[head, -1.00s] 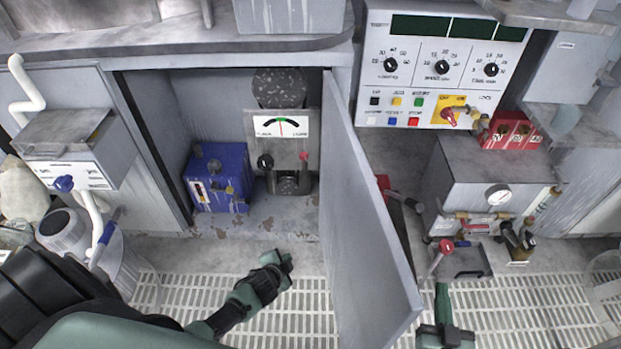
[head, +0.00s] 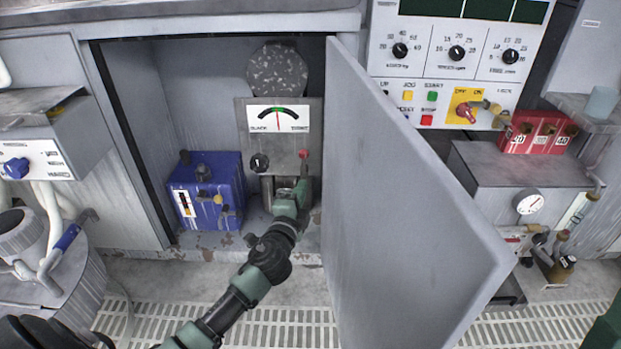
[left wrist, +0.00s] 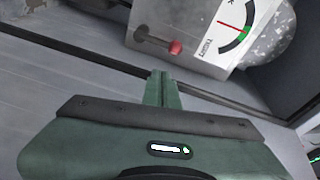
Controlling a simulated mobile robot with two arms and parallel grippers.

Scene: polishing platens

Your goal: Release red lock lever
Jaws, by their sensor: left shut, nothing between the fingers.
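The red lock lever (head: 303,154) is a short rod with a round red knob on the grey panel (head: 247,135) below a dial. My left gripper (head: 301,183) is just below the knob inside the open cabinet, hiding part of the panel's lower right. In the left wrist view its fingers (left wrist: 160,88) are together and empty, with a visible gap to the knob. My right gripper is out of view.
The open cabinet door (head: 400,215) stands close to the right of my left arm. A blue box (head: 207,190) stands left of the panel. The dial's (head: 278,118) needle is near the middle, in green.

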